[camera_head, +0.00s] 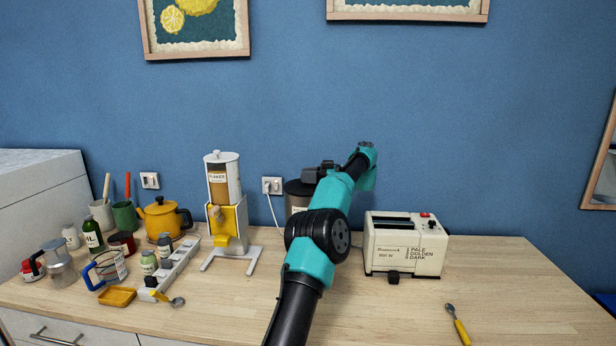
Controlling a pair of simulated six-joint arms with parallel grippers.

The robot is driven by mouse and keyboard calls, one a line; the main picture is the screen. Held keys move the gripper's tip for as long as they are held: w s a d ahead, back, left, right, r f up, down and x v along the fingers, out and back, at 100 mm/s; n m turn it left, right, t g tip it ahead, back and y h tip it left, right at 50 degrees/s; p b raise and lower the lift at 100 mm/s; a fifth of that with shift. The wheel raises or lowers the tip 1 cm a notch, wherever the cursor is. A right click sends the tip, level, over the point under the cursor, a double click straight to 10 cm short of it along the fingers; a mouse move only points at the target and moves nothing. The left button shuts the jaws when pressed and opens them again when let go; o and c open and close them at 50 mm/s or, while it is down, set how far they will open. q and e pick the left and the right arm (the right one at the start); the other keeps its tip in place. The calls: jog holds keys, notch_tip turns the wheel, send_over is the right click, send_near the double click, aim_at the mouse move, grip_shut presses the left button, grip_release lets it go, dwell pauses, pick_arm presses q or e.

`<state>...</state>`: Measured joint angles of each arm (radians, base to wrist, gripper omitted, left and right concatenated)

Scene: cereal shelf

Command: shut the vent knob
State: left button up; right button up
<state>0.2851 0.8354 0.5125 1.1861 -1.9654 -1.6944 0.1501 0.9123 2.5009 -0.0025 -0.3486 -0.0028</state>
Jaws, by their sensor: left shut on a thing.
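A dark canister (295,190) with a pale label stands at the back of the counter, partly hidden behind my left arm. My left gripper (314,174) is at the top of this canister, on its right side. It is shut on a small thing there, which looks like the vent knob. The knob itself is hidden by the gripper and arm, so I cannot tell how it is turned. My right gripper is not in view.
A yellow and white cereal dispenser (228,215) stands left of the canister, and a cream toaster (404,246) right of it. A white cord runs from the wall socket (272,186). A yellow-handled spoon (458,325) lies front right. Mugs, jars and a yellow kettle (163,219) crowd the left.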

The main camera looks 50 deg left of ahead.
pick_arm(q)
jog(key=shift+n+g+h, duration=0.5)
jog(key=shift+g+h, duration=0.1)
jog(key=o, duration=0.9)
jog(key=shift+o, duration=0.2)
